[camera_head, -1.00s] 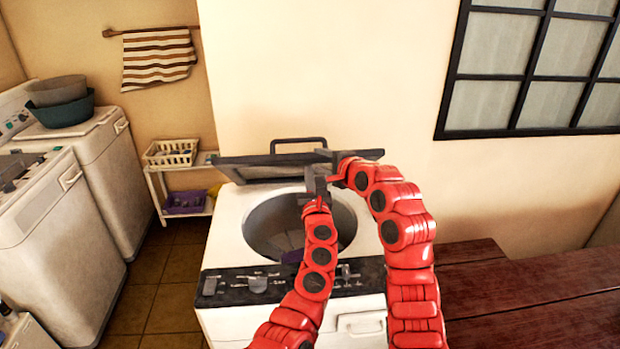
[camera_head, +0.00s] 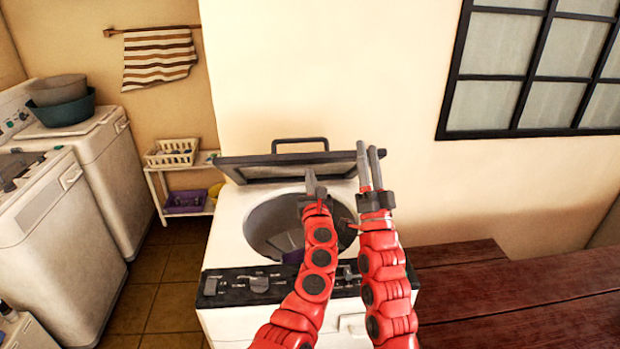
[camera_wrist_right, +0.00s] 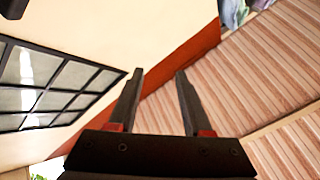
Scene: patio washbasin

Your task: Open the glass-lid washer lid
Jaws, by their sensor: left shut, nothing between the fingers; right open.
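The glass-lid washer (camera_head: 232,228) is a white top loader with a dark control panel, standing against the cream wall. Its dark-framed lid (camera_head: 240,161) is raised and tilted back at the rear, with a handle (camera_head: 299,142) on its top edge. The round drum opening shows below it. My left gripper (camera_head: 313,178) is shut and empty, in front of the raised lid and above the drum. My right gripper (camera_head: 369,150) is open and empty, pointing up at the lid's right end; I cannot tell whether it touches. The right wrist view shows its two fingers (camera_wrist_right: 157,80) apart with nothing between.
A dark red wooden table (camera_head: 520,290) stands at the right of the washer. Two other white washers (camera_head: 50,230) stand at the left, one with basins (camera_head: 62,105) on top. A small white shelf (camera_head: 160,187) holds a basket. A barred window (camera_head: 530,75) is at upper right.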

